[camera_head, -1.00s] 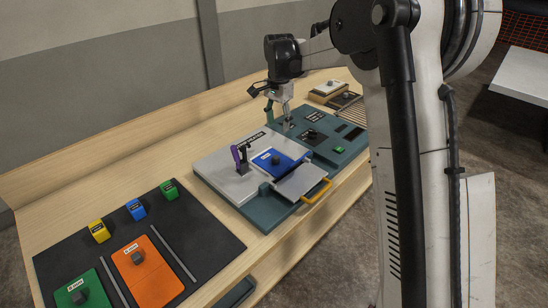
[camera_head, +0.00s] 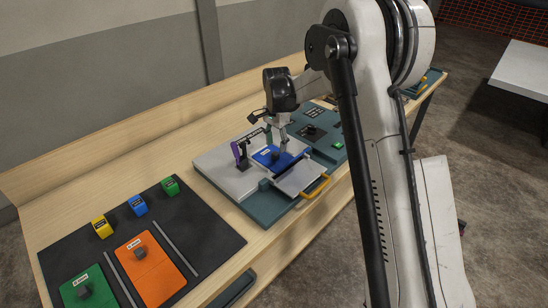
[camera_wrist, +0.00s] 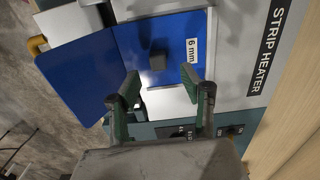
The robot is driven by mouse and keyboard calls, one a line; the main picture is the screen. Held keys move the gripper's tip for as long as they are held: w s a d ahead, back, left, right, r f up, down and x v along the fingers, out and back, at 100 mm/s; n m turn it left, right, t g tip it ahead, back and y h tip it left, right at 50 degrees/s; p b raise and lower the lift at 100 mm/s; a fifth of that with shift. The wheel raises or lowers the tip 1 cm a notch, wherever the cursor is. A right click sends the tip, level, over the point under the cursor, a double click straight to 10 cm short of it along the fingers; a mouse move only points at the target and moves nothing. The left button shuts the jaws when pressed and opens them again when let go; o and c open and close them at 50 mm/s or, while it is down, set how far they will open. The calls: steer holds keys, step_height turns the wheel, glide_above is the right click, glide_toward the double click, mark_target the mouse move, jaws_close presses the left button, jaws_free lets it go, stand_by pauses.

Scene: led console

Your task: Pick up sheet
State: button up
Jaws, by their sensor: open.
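A blue sheet (camera_head: 268,157) lies on the grey strip heater, with a dark square knob (camera_wrist: 158,61) on it and a "6 mm" label beside the knob. In the wrist view the blue sheet (camera_wrist: 180,30) fills the upper middle, and a second blue face (camera_wrist: 75,80) continues left at an angle; I cannot tell if it is the same piece. My gripper (camera_wrist: 165,88) is open and empty, its two green fingers spread, with the knob ahead of the gap between them. In the head view my gripper (camera_head: 283,148) points down just over the sheet's far right side.
The strip heater (camera_head: 222,170) has a purple-handled lever (camera_head: 240,152) and a yellow front handle (camera_head: 316,188). A dark mat (camera_head: 205,228) at left holds green (camera_head: 85,289) and orange (camera_head: 148,267) sheets. Small yellow, blue and green blocks stand behind them.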

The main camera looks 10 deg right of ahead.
mark_target(275, 153)
steer(key=shift+s+a+f+p, duration=0.1)
steer(key=shift+f+p, duration=0.15)
steer(key=shift+f, duration=0.85)
steer(key=shift+s+a+f+p, duration=0.1)
steer(key=shift+f+p, duration=0.15)
steer(key=shift+f, duration=0.8)
jaws_close()
